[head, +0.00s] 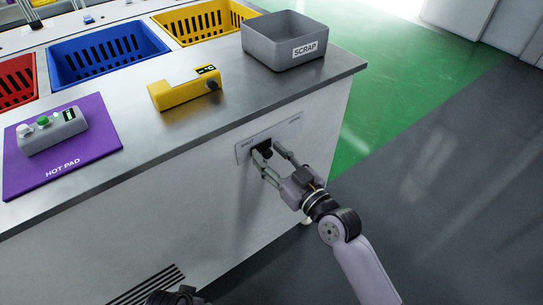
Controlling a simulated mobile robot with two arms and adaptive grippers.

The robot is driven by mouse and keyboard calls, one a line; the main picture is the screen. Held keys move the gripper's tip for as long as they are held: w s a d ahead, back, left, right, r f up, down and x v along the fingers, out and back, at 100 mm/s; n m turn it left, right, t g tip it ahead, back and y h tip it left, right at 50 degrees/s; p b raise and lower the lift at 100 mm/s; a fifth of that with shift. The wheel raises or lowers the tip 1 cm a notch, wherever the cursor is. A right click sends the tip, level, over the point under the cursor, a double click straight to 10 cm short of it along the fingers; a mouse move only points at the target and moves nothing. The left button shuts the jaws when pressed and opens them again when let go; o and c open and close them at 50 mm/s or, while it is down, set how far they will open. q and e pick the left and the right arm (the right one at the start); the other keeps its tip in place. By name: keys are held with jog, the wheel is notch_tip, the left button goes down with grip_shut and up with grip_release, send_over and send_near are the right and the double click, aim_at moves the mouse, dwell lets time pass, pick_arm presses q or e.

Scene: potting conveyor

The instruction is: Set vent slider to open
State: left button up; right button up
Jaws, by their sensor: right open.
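The vent slider (265,151) is a small dark knob on a pale plate (288,130) on the front face of the bench, below the counter's edge. Small lettering at both ends of the plate is too small to read surely. The knob sits left of the plate's middle. My right gripper (267,156) is open at the plate, with its fingers on either side of the knob; whether they touch it I cannot tell. The fingers partly cover the slot. At the bottom edge a dark part of my left arm (175,297) shows; its fingers are not clearly visible.
On the steel counter stand a grey SCRAP bin (275,55), a yellow device (180,95), and a purple hot pad (95,158) with a grey button box (52,130). Blue (66,76), yellow and red baskets stand behind. A louvred grille (148,284) is low on the bench front. Floor at right is clear.

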jog(key=shift+c, duration=0.5)
grip_shut()
jog(key=shift+d, duration=0.1)
